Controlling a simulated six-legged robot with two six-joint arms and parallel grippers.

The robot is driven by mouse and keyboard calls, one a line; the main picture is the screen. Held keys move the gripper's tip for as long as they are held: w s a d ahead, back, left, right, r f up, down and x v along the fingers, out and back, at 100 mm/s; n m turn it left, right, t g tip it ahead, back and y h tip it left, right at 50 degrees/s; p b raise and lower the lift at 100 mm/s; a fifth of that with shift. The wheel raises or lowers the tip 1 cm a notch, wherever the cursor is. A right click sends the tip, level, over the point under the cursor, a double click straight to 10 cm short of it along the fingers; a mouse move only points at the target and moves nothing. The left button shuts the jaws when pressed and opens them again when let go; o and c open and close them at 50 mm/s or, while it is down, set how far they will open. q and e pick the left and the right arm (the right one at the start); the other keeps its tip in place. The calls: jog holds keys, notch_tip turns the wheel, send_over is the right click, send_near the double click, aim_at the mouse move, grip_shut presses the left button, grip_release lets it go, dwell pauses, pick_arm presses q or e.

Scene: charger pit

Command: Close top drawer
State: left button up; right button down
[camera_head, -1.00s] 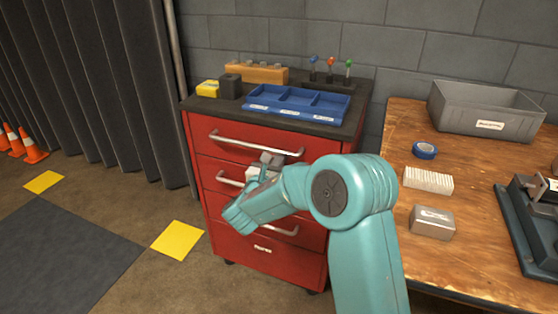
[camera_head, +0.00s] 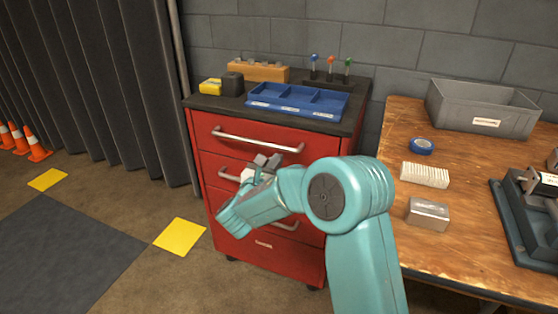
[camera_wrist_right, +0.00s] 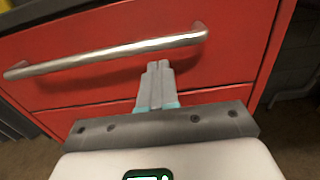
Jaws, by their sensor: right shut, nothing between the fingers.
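The red drawer cabinet has a top drawer (camera_head: 225,149) with a long metal bar handle (camera_head: 258,141). In the head view the top drawer front looks about level with the fronts below. My right gripper (camera_head: 267,160) is shut and empty, in front of the cabinet just below the top handle. In the right wrist view the closed fingertips (camera_wrist_right: 159,68) point at a red drawer front (camera_wrist_right: 235,62), just below its bar handle (camera_wrist_right: 110,54). I cannot tell whether they touch the front. My arm hides part of the lower drawers. My left gripper is not in view.
A blue divided tray (camera_head: 297,101) and small items stand on the cabinet's dark top. To the right is a wooden workbench (camera_head: 390,140) with a grey bin (camera_head: 455,108) and several objects. Open floor lies left of the cabinet, with yellow squares (camera_head: 180,237).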

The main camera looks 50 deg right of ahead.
pick_arm(q)
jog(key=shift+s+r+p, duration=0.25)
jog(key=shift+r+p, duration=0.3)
jog(key=shift+p, duration=0.05)
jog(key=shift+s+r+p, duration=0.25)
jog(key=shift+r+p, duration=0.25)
jog(key=shift+p, duration=0.05)
pick_arm(e)
jog(key=v, duration=1)
jog(key=shift+a+f, duration=0.2)
jog(key=shift+a, duration=0.05)
